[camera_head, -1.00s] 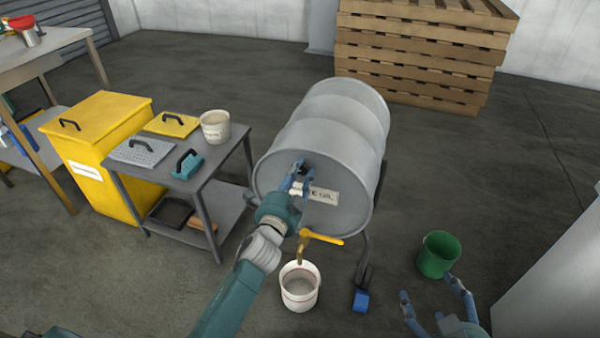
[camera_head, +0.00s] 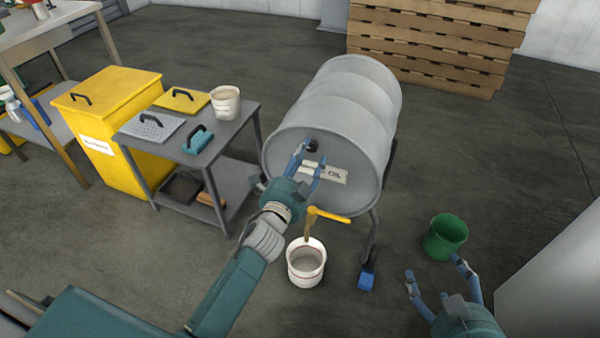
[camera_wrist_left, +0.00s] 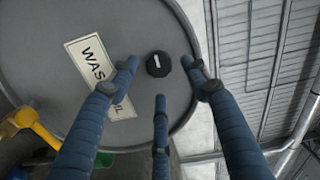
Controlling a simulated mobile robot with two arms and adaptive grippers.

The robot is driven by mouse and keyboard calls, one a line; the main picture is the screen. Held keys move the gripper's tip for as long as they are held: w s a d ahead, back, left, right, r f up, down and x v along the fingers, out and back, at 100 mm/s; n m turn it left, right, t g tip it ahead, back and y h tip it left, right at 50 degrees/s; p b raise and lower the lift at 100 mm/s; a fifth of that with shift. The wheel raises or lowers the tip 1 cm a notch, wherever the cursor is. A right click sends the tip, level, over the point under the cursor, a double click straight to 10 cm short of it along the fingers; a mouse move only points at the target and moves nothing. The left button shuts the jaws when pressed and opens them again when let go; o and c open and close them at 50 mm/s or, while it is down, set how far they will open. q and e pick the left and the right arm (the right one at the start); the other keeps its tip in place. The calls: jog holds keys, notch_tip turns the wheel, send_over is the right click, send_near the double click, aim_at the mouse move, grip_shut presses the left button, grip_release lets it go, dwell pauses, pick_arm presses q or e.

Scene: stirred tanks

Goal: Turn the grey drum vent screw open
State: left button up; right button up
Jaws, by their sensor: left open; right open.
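The grey drum (camera_head: 345,105) lies on its side on a stand, its round end with a waste oil label facing me. The vent screw (camera_head: 311,145) is a small black knob high on that end. In the left wrist view the vent screw (camera_wrist_left: 158,64) shows a pale bar mark and sits between the fingertips. My left gripper (camera_head: 309,160) is open in front of the drum end, its fingers around the knob's place in view; I cannot tell if they touch it. My right gripper (camera_head: 437,280) is open and empty at the lower right, near the green bucket.
A yellow-handled tap (camera_head: 328,215) sticks out low on the drum, above a white bucket (camera_head: 306,265). A grey cart (camera_head: 240,120) stands left of the drum, beside a yellow bin (camera_head: 105,130). A green bucket (camera_head: 445,236) stands on open floor at the right.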

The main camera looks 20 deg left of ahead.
pick_arm(q)
jog(key=s, duration=0.9)
jog(key=shift+s+a, duration=0.1)
